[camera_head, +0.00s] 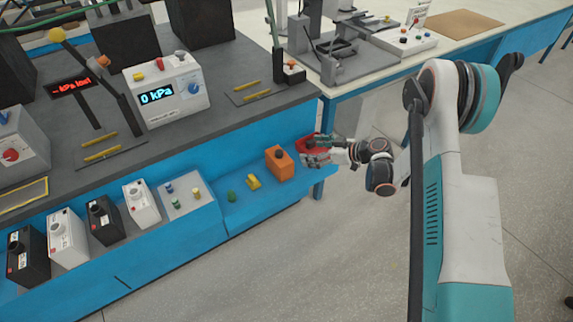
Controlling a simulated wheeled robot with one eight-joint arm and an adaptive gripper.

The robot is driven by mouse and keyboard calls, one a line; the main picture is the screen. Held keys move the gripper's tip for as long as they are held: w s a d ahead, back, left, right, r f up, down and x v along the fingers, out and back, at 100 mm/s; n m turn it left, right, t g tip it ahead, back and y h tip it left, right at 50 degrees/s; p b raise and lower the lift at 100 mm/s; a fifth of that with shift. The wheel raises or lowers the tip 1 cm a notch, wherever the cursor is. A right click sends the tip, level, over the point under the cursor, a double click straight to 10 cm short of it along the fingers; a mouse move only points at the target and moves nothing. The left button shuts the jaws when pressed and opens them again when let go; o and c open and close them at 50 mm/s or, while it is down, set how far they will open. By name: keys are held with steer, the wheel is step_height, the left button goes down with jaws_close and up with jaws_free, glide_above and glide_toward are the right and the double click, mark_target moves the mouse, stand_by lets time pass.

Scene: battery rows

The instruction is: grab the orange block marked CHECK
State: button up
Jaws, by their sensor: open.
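An orange block (279,166) with a dark knob on top stands upright on the blue lower shelf (243,210), toward its right end. No marking is legible on it at this size. My gripper (310,153) is at the right end of the shelf, just right of the block, with a small visible gap between them. The gripper is open. A red object (309,139) shows right behind the gripper and is partly hidden by it. I cannot tell whether the gripper touches it.
A yellow piece (253,182) and a green piece (232,196) lie left of the block. A grey plate (185,205) holds small cylinders. White and black boxes (141,204) stand farther left. The dark bench top (230,120) rises behind the shelf. Open floor (270,265) lies in front.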

steer(key=f, duration=0.2)
steer(key=b, duration=0.2)
glide_toward(281, 152)
steer(key=f+x, duration=0.1)
steer(key=x, duration=0.3)
steer(key=shift+a+r+b+x, duration=0.1)
steer(key=shift+r+b+x, duration=0.1)
steer(key=shift+b+x, duration=0.8)
steer(key=shift+a+r+b+x, duration=0.15)
steer(key=shift+b+x, duration=0.4)
steer(key=shift+x, duration=0.9)
steer(key=shift+r, duration=0.2)
steer(key=shift+d, duration=0.1)
jaws_close()
